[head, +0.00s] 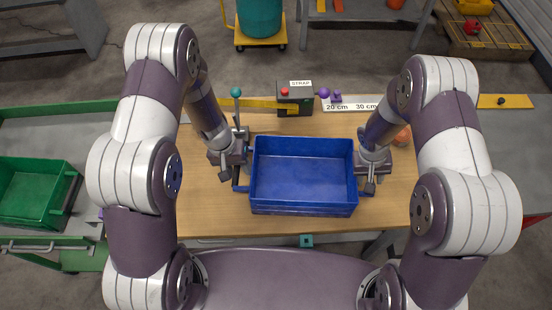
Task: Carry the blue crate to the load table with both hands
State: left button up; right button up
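The empty blue crate (303,207) stands level on the wooden table in the middle of the head view. A blue handle shows at its left side. My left gripper (236,172) is right beside the crate's left wall, at that handle. My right gripper (367,182) is low beside the crate's right wall and hides the handle there. The fingertips are small and partly hidden, so I cannot tell whether either gripper is closed on a handle. No table in view is clearly marked as the load table.
Behind the crate on the wooden table (215,215) are a black STRAP box (295,100), a teal-knobbed lever (236,93) and a 20/30 cm scale (350,106). A green crate (30,190) is at left. A teal drum (260,17) stands on a yellow dolly (260,42) farther back.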

pick_arm(q)
jog(key=shift+r, duration=0.2)
pick_arm(e)
jog(key=shift+r, duration=0.1)
jog(key=shift+r, duration=0.25)
pick_arm(q)
notch_tip(320, 180, up, 12)
jog(key=a, duration=0.2)
jog(key=shift+a+f, duration=0.15)
jog(key=shift+f, duration=0.05)
pick_arm(e)
notch_tip(320, 180, up, 11)
jog(key=a, duration=0.2)
jog(key=shift+r, duration=0.15)
jog(key=shift+a, duration=0.1)
